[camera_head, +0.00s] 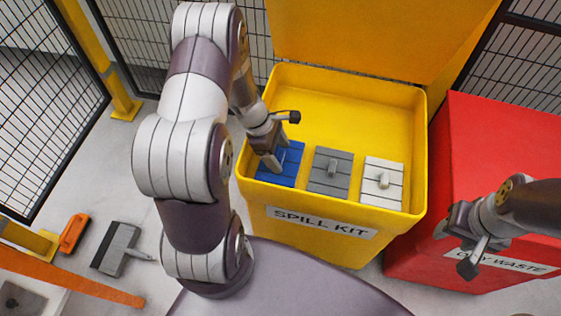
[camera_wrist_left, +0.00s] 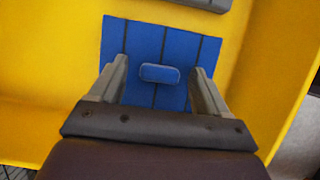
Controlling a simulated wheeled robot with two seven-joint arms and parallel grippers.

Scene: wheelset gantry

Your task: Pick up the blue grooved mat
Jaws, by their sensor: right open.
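The blue grooved mat (camera_head: 288,166) lies flat inside the yellow spill kit bin, at its left end. It has dark grooves and a small raised blue handle on top. My left gripper (camera_head: 276,158) is over the mat in the head view. In the left wrist view the mat (camera_wrist_left: 190,52) lies ahead, and the open fingers of my left gripper (camera_wrist_left: 158,82) stand on either side of its handle (camera_wrist_left: 159,73). I cannot tell how far the fingertips are above the mat. My right gripper (camera_head: 472,262) is open and empty in front of the red bin.
A grey mat (camera_head: 329,183) and a white mat (camera_head: 370,192) lie right of the blue one in the yellow bin (camera_head: 350,90). A red dry waste bin (camera_head: 480,150) stands at right. A grey tool (camera_head: 117,248) and an orange object (camera_head: 74,234) lie on the floor at left.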

